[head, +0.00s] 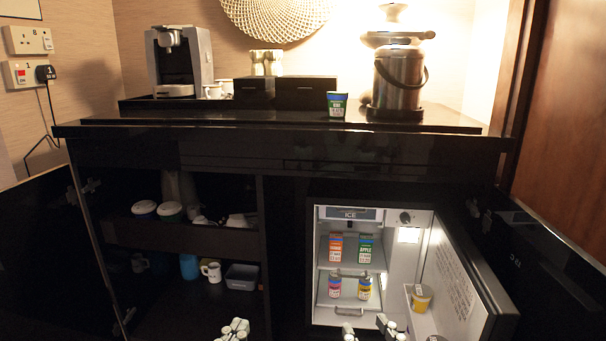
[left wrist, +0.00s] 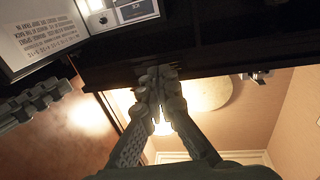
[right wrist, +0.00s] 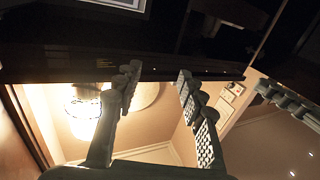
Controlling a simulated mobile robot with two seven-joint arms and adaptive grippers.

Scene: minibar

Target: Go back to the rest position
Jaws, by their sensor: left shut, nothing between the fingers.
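My left gripper (head: 234,330) is at the bottom edge of the head view, in front of the cabinet. In the left wrist view its fingers (left wrist: 158,82) meet and hold nothing. My right gripper (head: 370,328) is at the bottom edge in front of the open fridge. In the right wrist view its fingers (right wrist: 157,80) stand apart with nothing between them. Only the fingertips of both grippers show in the head view; the arms are out of sight.
The fridge door (head: 455,280) stands open at right. Cans stand inside the fridge. A white mug (head: 211,272) is on the left shelf.

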